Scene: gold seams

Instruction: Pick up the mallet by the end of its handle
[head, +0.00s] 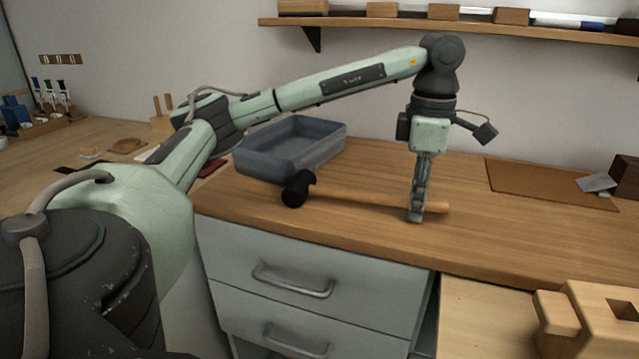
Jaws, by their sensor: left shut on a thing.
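The mallet lies across the wooden bench in the head view, with a black head (296,190) at the left and a light wooden handle (362,199) reaching to the right. My left gripper (416,214) points straight down and is shut on the handle near its right end. A short piece of the handle's end shows to the right of the fingers. The mallet looks to be at bench level; I cannot tell whether it touches the top all along. My right gripper is not in view.
A grey-blue tray (263,163) stands behind the mallet head. A brown mat (545,184) lies at the right, with a metal scraper (596,183) on its edge. A shelf (450,29) runs along the wall above. Drawers (305,265) are under the bench front.

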